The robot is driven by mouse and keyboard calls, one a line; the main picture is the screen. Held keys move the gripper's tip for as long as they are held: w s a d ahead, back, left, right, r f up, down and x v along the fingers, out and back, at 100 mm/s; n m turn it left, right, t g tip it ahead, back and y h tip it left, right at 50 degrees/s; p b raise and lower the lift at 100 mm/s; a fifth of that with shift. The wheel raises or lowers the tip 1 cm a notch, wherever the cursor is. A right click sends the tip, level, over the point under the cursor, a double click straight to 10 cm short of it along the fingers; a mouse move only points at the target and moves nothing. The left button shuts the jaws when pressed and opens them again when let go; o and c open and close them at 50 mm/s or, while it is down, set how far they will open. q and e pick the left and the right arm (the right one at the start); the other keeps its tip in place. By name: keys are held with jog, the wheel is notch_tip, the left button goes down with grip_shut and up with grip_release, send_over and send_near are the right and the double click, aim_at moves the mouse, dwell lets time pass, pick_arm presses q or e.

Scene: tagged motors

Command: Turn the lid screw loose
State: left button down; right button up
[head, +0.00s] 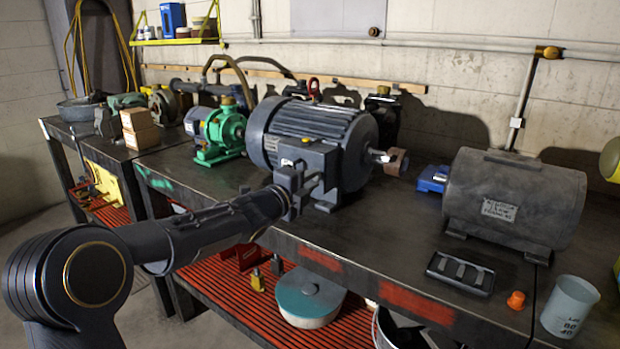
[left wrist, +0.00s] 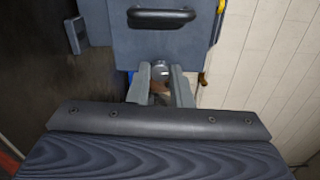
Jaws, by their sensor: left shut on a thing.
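A large grey-blue finned motor (head: 315,127) stands on the bench, with a terminal box (head: 318,157) on its near side. My left gripper (head: 304,178) is at that box, its arm coming in from the left. In the left wrist view the fingers of my left gripper (left wrist: 161,78) are close together around a small pale, round lid screw (left wrist: 161,69) at the edge of the grey box (left wrist: 165,38). The box has a dark slot-like handle (left wrist: 161,17). In the head view the fingers and box largely hide the screw. My right gripper is not in view.
A green pump (head: 220,132) stands left of the motor and a grey cylindrical housing (head: 512,197) right. A black tray (head: 460,272), orange cap (head: 516,300) and pale cup (head: 570,307) sit at the front right. The bench top (head: 375,235) before the motor is clear.

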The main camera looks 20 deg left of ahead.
pick_arm(q)
jog(key=shift+r+n+p, duration=0.2)
jog(key=shift+n+p, duration=3.35)
jog(key=shift+n, duration=13.15)
